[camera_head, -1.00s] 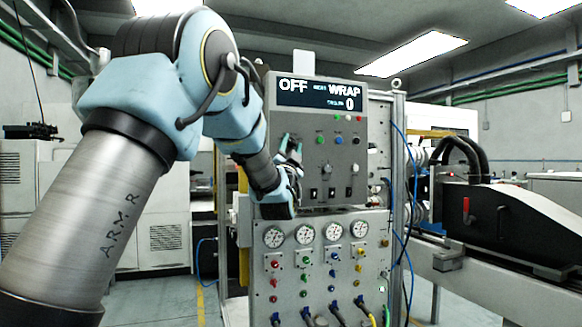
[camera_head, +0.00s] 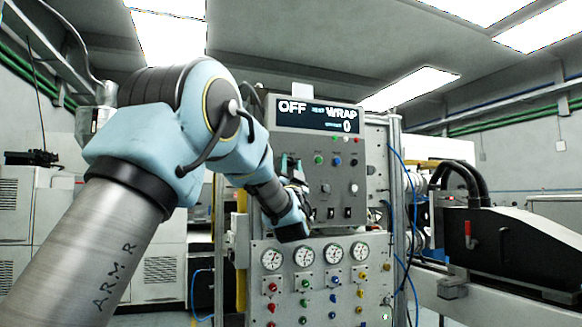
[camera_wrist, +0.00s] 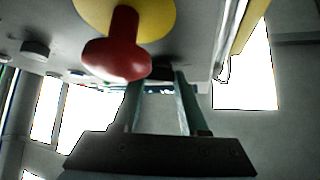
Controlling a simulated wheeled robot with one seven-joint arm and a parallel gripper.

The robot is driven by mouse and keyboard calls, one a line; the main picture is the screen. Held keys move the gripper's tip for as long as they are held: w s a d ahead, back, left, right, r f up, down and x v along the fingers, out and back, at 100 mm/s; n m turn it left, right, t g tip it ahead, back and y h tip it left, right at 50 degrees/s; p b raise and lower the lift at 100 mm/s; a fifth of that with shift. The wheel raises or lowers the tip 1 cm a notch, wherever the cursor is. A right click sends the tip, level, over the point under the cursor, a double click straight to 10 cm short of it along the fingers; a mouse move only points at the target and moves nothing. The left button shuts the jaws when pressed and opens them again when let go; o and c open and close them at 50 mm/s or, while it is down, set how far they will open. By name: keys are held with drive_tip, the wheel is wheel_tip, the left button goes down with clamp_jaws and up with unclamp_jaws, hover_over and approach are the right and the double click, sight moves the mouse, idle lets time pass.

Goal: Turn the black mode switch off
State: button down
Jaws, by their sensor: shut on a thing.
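The grey control panel (camera_head: 340,160) stands ahead, with a display (camera_head: 318,115) reading OFF, WRAP and 0. My gripper (camera_head: 291,163) is at the left part of its face, and its greenish fingers point at the panel. In the wrist view my gripper (camera_wrist: 158,82) has its fingertips around a dark knob, which looks like the black mode switch (camera_wrist: 163,73). Most of the knob is hidden by the fingers, so its turn position cannot be read. In the head view my gripper hides it.
A red mushroom button (camera_wrist: 117,50) on a yellow base is close beside my fingers in the wrist view. Other knobs (camera_head: 325,188) and small switches (camera_head: 347,212) are on the panel. A gauge panel (camera_head: 318,285) with valves stands below. A black machine (camera_head: 515,232) is at right.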

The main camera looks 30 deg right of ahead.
drive_tip(key=shift+c, duration=2.2)
unclamp_jaws()
drive_tip(key=shift+f, duration=0.1)
drive_tip(key=b+v, duration=0.2)
drive_tip(key=v, duration=0.8)
drive_tip(key=shift+s+a+f+b, duration=0.2)
drive_tip(key=shift+s+b, duration=0.05)
drive_tip(key=shift+b, duration=0.1)
